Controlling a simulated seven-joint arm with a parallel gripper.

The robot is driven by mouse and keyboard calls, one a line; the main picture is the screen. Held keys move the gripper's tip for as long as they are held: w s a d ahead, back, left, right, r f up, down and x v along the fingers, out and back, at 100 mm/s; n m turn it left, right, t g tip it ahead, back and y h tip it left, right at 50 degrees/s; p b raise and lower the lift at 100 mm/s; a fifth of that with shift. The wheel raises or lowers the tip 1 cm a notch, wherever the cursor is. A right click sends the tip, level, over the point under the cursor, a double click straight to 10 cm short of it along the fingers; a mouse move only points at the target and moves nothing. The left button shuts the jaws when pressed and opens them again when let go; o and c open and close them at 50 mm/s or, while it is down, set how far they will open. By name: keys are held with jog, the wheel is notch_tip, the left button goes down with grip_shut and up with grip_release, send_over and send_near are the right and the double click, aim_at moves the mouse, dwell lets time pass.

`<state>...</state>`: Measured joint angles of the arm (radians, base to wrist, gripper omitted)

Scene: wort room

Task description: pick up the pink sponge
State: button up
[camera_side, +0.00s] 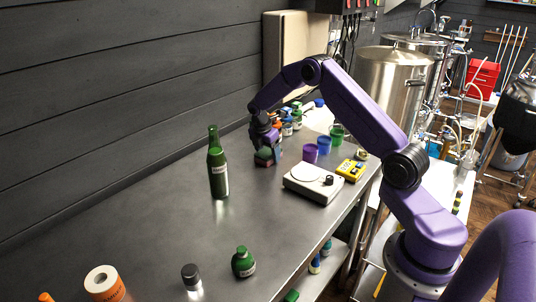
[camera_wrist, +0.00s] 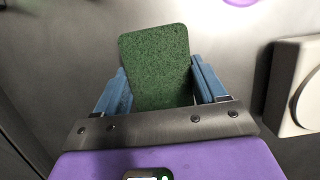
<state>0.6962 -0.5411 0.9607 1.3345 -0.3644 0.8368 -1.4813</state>
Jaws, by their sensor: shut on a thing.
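The sponge (camera_side: 264,157) is at the far part of the metal bench in the side view, with a green top and a thin reddish edge below. In the wrist view only its speckled green face (camera_wrist: 157,62) shows, turned slightly between the jaws; any pink side is hidden there. My gripper (camera_side: 267,147) reaches down over it from above. In the wrist view its two blue fingers (camera_wrist: 162,85) close on the sponge's left and right sides. I cannot tell whether the sponge touches the bench.
A tall green bottle (camera_side: 218,172) stands left of my gripper. A white scale (camera_side: 313,183) is to the right, with purple (camera_side: 310,153) and blue (camera_side: 324,145) cups nearby. Small bottles (camera_side: 287,126) crowd behind.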

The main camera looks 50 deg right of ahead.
jog(key=shift+r, duration=0.6)
jog(key=s+a+r, duration=0.5)
jog(key=s+r, duration=0.6)
jog(key=s, duration=0.2)
jog(key=shift+r, duration=0.35)
